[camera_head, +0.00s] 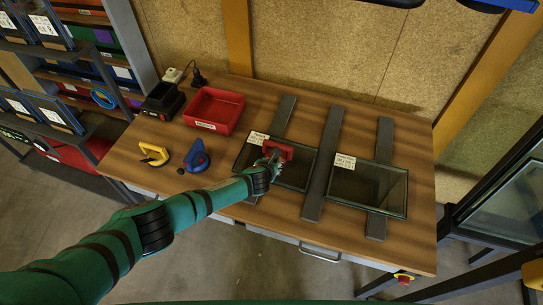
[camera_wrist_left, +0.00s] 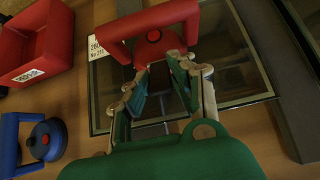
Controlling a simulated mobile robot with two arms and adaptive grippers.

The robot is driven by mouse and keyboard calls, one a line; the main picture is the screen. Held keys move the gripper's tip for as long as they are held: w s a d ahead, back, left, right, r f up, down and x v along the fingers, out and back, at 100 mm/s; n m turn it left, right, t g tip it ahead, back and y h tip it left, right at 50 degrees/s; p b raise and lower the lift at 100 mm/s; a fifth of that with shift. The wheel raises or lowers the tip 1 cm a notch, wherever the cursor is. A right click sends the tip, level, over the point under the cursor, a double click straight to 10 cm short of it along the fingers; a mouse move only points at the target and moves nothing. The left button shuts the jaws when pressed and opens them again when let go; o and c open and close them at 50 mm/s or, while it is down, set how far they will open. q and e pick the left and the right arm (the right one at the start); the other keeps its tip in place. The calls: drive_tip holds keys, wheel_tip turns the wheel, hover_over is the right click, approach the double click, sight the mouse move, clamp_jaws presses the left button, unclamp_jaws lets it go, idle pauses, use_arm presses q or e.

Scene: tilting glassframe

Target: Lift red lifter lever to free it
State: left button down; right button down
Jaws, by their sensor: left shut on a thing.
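The red lifter (camera_head: 281,149) stands on the left glass pane (camera_head: 297,177) on the wooden table. My left gripper (camera_head: 270,162) reaches in from the left and is at the near side of the red lifter. In the left wrist view the fingers of my left gripper (camera_wrist_left: 160,65) are closed in at the red lifter. The exact contact with the lever is partly hidden. My right gripper is not in view.
A blue lifter (camera_head: 196,157) and a yellow lifter (camera_head: 154,153) stand left of the pane. A red bin (camera_head: 214,108) is behind them. Grey rails (camera_head: 322,165) run across the table. A second glass pane (camera_head: 367,188) lies at the right.

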use_arm(q)
drive_tip(key=shift+w+d+r+g, duration=0.1)
drive_tip(key=shift+w+r+g, duration=0.15)
drive_tip(key=shift+g, duration=0.25)
drive_tip(key=shift+f+y+p, duration=0.1)
drive_tip(key=shift+y+p, duration=0.2)
drive_tip(key=c, duration=1.1)
unclamp_jaws()
drive_tip(key=shift+s, duration=0.1)
drive_tip(key=v, duration=1.2)
drive_tip(key=shift+w+r, duration=0.2)
drive_tip(key=shift+w, duration=0.05)
